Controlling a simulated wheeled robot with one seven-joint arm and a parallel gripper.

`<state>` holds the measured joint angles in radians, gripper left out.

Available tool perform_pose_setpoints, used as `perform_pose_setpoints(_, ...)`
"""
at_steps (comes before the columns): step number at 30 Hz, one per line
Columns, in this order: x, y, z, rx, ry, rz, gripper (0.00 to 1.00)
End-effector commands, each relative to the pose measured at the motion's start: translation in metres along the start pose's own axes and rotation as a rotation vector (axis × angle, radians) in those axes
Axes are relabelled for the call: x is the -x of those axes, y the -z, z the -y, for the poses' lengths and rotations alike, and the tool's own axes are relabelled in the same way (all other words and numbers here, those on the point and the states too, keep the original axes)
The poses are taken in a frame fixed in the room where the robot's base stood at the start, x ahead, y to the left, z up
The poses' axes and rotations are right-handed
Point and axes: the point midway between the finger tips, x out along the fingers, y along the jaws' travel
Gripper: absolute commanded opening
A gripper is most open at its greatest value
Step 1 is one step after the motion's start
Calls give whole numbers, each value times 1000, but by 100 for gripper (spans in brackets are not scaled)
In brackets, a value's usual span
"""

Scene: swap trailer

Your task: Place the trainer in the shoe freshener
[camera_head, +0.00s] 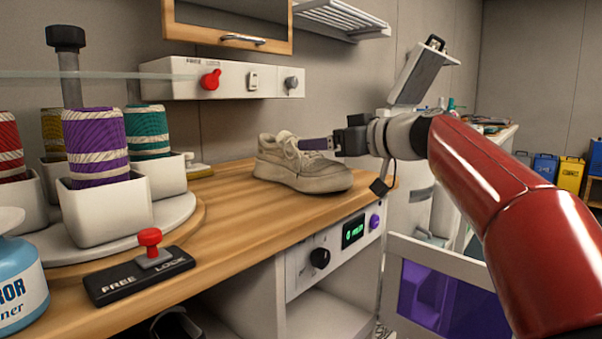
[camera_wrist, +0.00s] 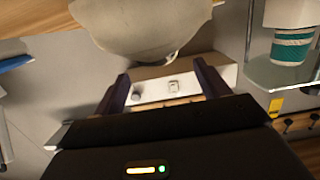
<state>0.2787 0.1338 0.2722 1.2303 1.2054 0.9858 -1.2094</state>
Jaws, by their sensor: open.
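The trainer (camera_head: 300,165) is beige with pale laces and sits upright on the wooden counter, toe to the right. Its pale rounded end also shows at the top of the wrist view (camera_wrist: 145,28). My gripper (camera_head: 318,144) is at the trainer's upper right side in the head view. In the wrist view my gripper (camera_wrist: 163,86) has its two dark fingers wide apart, with nothing held between them. What appears to be the shoe freshener (camera_head: 330,248) is the cabinet under the counter, with a knob and a green display. Its purple-windowed door (camera_head: 450,295) stands open.
A turntable (camera_head: 125,240) with several coloured thread spools stands at left. A FREE/LOCK switch box (camera_head: 140,273) with a red knob and a blue bottle (camera_head: 20,290) are in front. A wooden-framed wall cabinet (camera_head: 228,24) hangs above a wall control panel (camera_head: 225,78).

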Motion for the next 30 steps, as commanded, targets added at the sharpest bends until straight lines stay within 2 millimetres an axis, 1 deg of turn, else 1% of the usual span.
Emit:
perform_pose_setpoints(1, -8, 1, 2, 0, 4, 1, 74)
perform_pose_setpoints(6, -34, 0, 2, -1, 4, 2, 74)
perform_pose_setpoints(9, -43, -1, 2, 0, 3, 3, 74)
perform_pose_setpoints(17, -46, -2, 2, 1, 0, 2, 74)
perform_pose_setpoints(20, -46, -2, 2, 1, 1, 3, 62)
perform_pose_setpoints(30, -46, -2, 2, 1, 1, 3, 18)
